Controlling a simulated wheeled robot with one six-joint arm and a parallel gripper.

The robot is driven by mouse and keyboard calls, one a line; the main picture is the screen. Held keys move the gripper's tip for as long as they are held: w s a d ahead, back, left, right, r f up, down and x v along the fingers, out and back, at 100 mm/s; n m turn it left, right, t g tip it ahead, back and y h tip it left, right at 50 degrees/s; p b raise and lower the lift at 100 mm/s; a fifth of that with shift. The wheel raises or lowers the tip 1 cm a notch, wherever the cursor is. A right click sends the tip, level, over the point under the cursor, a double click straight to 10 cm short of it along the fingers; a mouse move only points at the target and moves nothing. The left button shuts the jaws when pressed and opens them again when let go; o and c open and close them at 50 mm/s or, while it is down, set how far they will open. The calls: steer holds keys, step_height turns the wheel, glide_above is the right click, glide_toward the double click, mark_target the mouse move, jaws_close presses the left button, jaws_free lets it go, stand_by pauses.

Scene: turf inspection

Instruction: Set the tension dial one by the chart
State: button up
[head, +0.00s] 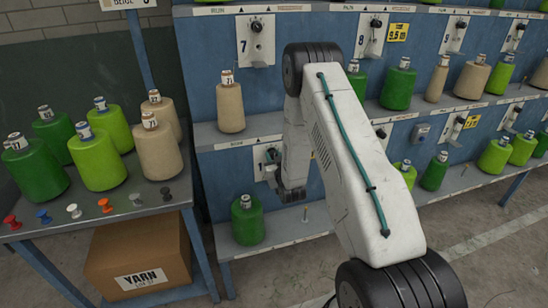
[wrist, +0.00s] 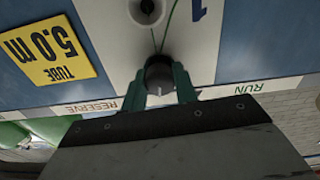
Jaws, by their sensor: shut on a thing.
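The tension dial one (wrist: 159,74) is a dark round knob with a pale pointer line on a white plate (wrist: 120,35) in the wrist view. A blue figure 1 is printed beside it. My gripper (wrist: 160,90) has green fingers closed on the knob's two sides. In the head view my gripper (head: 272,172) is at the white plate (head: 262,154) on the lower left bay, and it hides the dial there. A yellow card (wrist: 46,49) reading "TUBE 5.0 m" is beside the plate. I cannot make out a chart.
Above are other dials, such as seven (head: 256,27), and a yellow card (head: 398,32). A dark green cone (head: 247,222) stands on the lower shelf, beside a bare peg (head: 305,213). The left table (head: 130,208) holds yarn cones and coloured pins, above a yarn box (head: 138,255).

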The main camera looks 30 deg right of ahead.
steer(key=m, duration=0.5)
steer(key=shift+m, duration=0.4)
stand_by(0.3)
steer(key=o, duration=1)
steer(key=shift+v, duration=3.95)
